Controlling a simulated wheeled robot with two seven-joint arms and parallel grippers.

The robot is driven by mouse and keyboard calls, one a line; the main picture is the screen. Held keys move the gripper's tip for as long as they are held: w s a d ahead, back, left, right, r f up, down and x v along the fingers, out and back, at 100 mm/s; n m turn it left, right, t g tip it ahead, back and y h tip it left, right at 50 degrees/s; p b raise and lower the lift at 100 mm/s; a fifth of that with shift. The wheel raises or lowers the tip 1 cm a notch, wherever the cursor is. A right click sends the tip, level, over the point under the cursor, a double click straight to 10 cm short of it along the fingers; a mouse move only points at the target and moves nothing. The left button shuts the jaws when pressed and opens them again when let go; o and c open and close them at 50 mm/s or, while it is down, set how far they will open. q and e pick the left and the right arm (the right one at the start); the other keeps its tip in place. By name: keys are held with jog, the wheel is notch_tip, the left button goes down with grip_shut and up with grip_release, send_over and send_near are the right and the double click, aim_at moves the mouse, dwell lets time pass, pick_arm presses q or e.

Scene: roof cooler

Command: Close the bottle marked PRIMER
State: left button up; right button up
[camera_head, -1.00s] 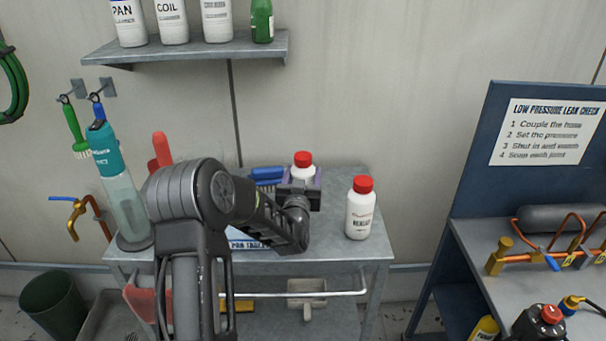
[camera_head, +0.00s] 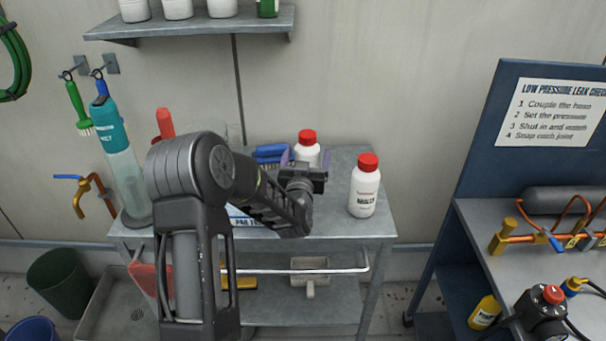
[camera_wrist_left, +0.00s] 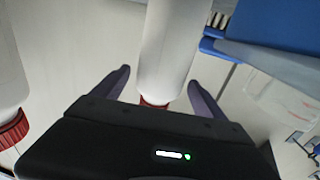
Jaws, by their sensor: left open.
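Two white bottles with red caps stand upright on the grey metal cart. The rear bottle (camera_head: 307,153) has its cap on top, and its label is hidden behind my left gripper. The front bottle (camera_head: 364,192) stands to the right, also capped; its label is too blurred to read surely. My left gripper (camera_head: 306,163) is at the rear bottle, its purple fingers on either side. In the left wrist view that bottle (camera_wrist_left: 168,45) is between the open fingers (camera_wrist_left: 159,80), with gaps showing; its red cap is partly hidden by the gripper body. My right gripper is not in view.
A blue brush (camera_head: 270,153) lies left of the rear bottle. A teal-topped clear cylinder (camera_head: 121,165) and a red-handled tool (camera_head: 165,123) stand at the cart's left. A shelf (camera_head: 190,24) with bottles is above. A blue bench (camera_head: 470,215) is at right.

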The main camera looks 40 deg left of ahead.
pick_arm(q)
jog(key=b+v, duration=0.1)
jog(key=v, duration=0.9)
jog(key=shift+b, duration=0.35)
